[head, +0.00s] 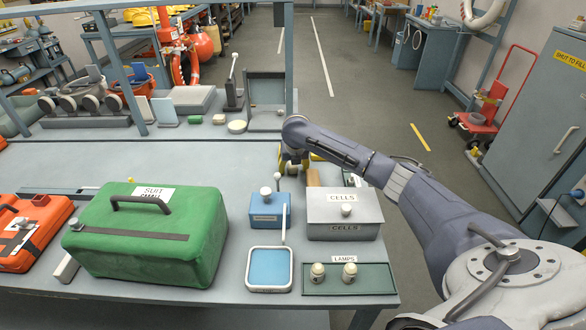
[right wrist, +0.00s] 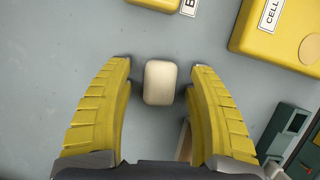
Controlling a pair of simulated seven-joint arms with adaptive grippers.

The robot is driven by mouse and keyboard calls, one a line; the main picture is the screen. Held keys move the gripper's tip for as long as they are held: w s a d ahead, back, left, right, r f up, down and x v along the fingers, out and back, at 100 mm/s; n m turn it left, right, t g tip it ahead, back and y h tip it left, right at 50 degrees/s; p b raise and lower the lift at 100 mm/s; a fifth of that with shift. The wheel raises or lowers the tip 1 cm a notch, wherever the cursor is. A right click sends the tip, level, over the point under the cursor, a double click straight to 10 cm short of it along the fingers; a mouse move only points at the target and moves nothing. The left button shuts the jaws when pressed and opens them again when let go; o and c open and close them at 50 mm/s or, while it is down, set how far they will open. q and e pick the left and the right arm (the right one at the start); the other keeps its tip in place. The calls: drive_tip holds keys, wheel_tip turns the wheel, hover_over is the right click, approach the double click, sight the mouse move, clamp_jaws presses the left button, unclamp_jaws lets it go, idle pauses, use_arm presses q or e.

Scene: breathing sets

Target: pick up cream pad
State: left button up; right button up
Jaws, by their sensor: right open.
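A cream pad (right wrist: 160,82) with rounded corners lies on the grey bench in the right wrist view, between the tips of my right gripper (right wrist: 161,66). The yellow fingers are open on either side of it, with a gap on both sides. In the head view my right gripper (head: 291,162) is low over the bench behind the small blue box, and my wrist hides what lies under it. Another cream rounded piece (head: 237,127) shows farther back on the bench. My left gripper is not in view.
In the right wrist view a yellow box labelled CELL (right wrist: 270,35) and another yellow piece (right wrist: 155,4) lie beyond the fingers. In the head view a blue box (head: 270,212), a grey CELLS box (head: 343,208) and a green suit case (head: 150,235) stand nearer.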

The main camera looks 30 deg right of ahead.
drive_tip(key=shift+c, duration=0.4)
drive_tip(key=c, duration=1)
drive_tip(key=shift+r, duration=0.15)
wheel_tip(320, 180, up, 20)
drive_tip(key=shift+f, duration=0.15)
